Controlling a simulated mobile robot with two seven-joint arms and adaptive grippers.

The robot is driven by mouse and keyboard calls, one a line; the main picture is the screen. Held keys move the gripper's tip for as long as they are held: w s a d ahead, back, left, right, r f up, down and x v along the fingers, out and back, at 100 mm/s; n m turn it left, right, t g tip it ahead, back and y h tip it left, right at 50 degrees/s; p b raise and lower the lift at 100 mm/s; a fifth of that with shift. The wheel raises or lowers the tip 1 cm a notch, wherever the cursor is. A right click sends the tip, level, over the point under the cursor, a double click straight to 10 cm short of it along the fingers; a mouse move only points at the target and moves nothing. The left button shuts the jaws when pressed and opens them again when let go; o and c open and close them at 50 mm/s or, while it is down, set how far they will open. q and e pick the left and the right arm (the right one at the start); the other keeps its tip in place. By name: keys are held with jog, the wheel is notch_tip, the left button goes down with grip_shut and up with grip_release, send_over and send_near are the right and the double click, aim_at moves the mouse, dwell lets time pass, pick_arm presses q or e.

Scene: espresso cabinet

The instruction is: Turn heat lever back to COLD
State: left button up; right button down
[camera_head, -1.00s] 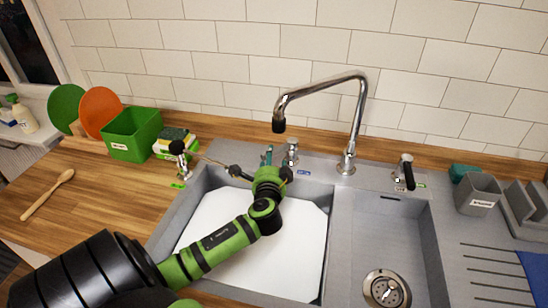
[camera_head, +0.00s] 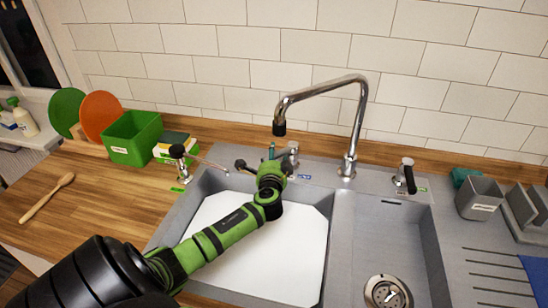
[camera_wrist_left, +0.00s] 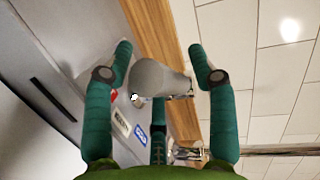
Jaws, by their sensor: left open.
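The heat lever (camera_head: 291,156) is a chrome lever on the sink's back ledge, left of the tall tap, partly hidden by my gripper in the head view. In the left wrist view its rounded grey metal body (camera_wrist_left: 158,76) shows between my fingers. A blue label (camera_wrist_left: 141,134) and a red label (camera_wrist_left: 122,123) lie on the ledge beside it; their writing is too small to read. My left gripper (camera_head: 268,160) is open around the lever, with gaps visible on both sides. Its teal fingers also show in the left wrist view (camera_wrist_left: 158,62). My right gripper is out of view.
The tall chrome tap (camera_head: 357,120) rises to the right. Another black-handled lever (camera_head: 404,177) stands farther right, and a black-and-chrome fitting (camera_head: 180,160) stands left. The sink (camera_head: 335,240) has a white sheet (camera_head: 290,265) in its left basin. A green box (camera_head: 132,140) stands at the left.

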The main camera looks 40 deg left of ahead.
pick_arm(q)
grip_shut()
jog(key=shift+d+f+n+g+y+b, duration=0.1)
jog(key=shift+d+n+g+y+b, duration=0.4)
jog(key=shift+n+g+y+b, duration=0.15)
jog(key=shift+d+n+g+y+b, duration=0.6)
jog(key=shift+n+g+y+b, duration=0.25)
jog(key=shift+n+b, duration=0.1)
jog(key=shift+d+n+g+y+b, duration=0.2)
jog(key=shift+n+g+y+b, duration=0.1)
jog(key=shift+n+g+b, duration=0.15)
jog(key=shift+d+n+g, duration=0.15)
jog(key=shift+n+g, duration=0.1)
jog(key=shift+g, duration=0.2)
jog(key=shift+r, duration=0.2)
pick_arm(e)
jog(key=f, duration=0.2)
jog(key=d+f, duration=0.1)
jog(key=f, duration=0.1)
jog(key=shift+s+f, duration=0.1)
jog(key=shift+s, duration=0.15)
